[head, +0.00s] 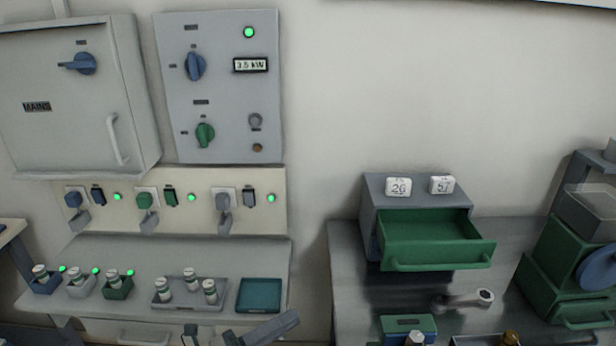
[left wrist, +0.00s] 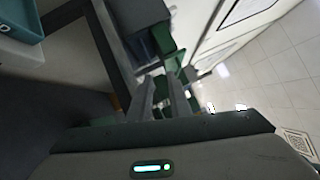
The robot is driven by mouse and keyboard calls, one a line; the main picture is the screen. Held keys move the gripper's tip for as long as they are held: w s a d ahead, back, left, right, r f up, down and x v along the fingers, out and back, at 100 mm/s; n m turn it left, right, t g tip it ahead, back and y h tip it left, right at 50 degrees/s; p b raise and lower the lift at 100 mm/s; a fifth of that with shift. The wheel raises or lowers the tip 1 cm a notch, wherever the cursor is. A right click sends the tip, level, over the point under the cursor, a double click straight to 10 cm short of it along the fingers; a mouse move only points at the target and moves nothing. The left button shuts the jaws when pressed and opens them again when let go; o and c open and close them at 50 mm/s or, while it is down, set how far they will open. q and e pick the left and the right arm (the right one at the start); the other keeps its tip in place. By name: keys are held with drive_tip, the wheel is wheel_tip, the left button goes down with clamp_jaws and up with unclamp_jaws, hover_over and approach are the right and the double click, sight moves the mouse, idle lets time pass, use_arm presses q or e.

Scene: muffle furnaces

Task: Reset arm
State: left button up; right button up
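My left gripper (head: 265,330) shows only in part at the bottom edge of the head view, in front of the teal tray. In the left wrist view its two grey fingers (left wrist: 163,90) stand apart with a gap between them, and I see nothing held. The rest of the left arm is below the picture. My right gripper is in neither view.
A grey cabinet (head: 412,192) with its green drawer (head: 432,240) pulled out stands on the right bench (head: 350,300). A wrench (head: 462,300) lies in front. The left shelf holds several vials and a teal tray (head: 259,295). Wall panels (head: 222,90) hang behind.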

use_arm(q)
drive_tip(key=w+a+f+n+t+y, duration=0.2)
drive_tip(key=a+f+n+y, duration=0.15)
drive_tip(key=f+n, duration=0.35)
drive_tip(key=w+a+f+n+t+y, duration=0.2)
drive_tip(key=f+n+y, duration=0.25)
drive_tip(key=f, duration=0.35)
drive_tip(key=s+a+f+n+g+y, duration=0.1)
drive_tip(key=s+a+f+n+y, duration=0.1)
drive_tip(key=f+n, duration=0.35)
drive_tip(key=s+a+f+n+g+y, duration=0.1)
drive_tip(key=s+a+f+n+y, duration=0.15)
drive_tip(key=f, duration=0.65)
drive_tip(key=s+a+f+n+g+y, duration=0.1)
drive_tip(key=s+f+n, duration=0.4)
drive_tip(key=s+f, duration=0.6)
drive_tip(key=s+a+f+n+g+y, duration=0.2)
drive_tip(key=s+f+n+g, duration=0.4)
drive_tip(key=s+f, duration=0.6)
drive_tip(key=s+a, duration=0.1)
drive_tip(key=s, duration=0.2)
drive_tip(key=shift+s+a, duration=0.15)
drive_tip(key=shift+s, duration=0.2)
